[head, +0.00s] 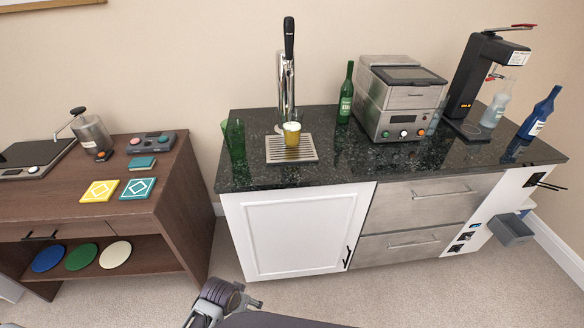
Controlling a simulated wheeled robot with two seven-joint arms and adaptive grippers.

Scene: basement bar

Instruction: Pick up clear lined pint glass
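A small clear glass (292,138) holding a yellow drink with a pale foam top stands upright on the drip tray below the tap. I cannot make out any lines on it. A green-tinted tumbler (235,139) stands at the counter's left end; no other drinking glass is clear to me. What looks like my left gripper (254,302) is low at the bottom of the head view, in front of the counter and well apart from both glasses. Its fingers are too small to tell open or shut. My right gripper is out of view.
The tap (287,75) rises behind the drip tray (305,152) on the dark counter (350,170). A green bottle (346,95), a steel machine (400,98), a black dispenser (470,85) and a blue bottle (540,113) stand rightward. A brown desk (65,215) is left.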

